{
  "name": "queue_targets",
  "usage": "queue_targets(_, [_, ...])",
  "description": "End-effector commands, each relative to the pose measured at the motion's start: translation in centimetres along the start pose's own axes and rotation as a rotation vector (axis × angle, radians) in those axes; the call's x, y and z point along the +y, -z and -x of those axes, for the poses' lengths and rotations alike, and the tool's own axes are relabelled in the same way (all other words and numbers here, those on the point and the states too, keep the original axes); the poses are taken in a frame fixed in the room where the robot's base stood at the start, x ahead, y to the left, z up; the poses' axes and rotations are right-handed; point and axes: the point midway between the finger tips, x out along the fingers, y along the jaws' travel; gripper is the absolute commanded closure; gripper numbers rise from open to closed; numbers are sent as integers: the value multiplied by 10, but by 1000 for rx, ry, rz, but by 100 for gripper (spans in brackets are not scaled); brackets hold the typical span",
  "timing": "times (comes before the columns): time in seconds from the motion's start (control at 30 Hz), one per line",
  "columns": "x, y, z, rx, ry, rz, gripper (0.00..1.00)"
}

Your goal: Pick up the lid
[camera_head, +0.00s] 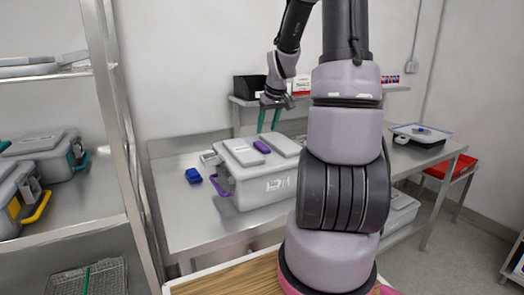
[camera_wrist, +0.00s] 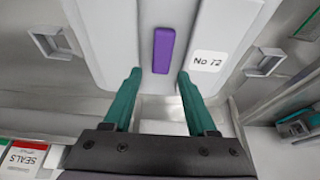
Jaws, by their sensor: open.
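The grey lid (camera_head: 243,153) lies on top of a grey case (camera_head: 262,190) on the steel table, with a purple handle (camera_head: 262,147) in its middle. In the wrist view the lid (camera_wrist: 110,35) fills the upper middle, with its purple handle (camera_wrist: 163,50) and a white label reading "No 72". My gripper (camera_head: 268,131) is above the case, pointing down, with teal fingers apart. In the wrist view my open gripper (camera_wrist: 159,75) has one fingertip on each side of the handle's lower end. Nothing is held, and I cannot tell the exact height gap.
A blue object (camera_head: 193,175) lies on the table (camera_head: 185,215) left of the case. A shelf (camera_head: 245,101) with a black bin (camera_head: 249,88) stands behind. A tray (camera_head: 420,134) sits at the right end. A rack with similar cases (camera_head: 45,150) is at left.

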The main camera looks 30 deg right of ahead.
Motion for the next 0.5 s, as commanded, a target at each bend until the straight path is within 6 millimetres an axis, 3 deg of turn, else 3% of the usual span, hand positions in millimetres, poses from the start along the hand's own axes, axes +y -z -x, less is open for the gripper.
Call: queue_targets(0.5, [-5, -2, -63, -3, 2, -1, 43])
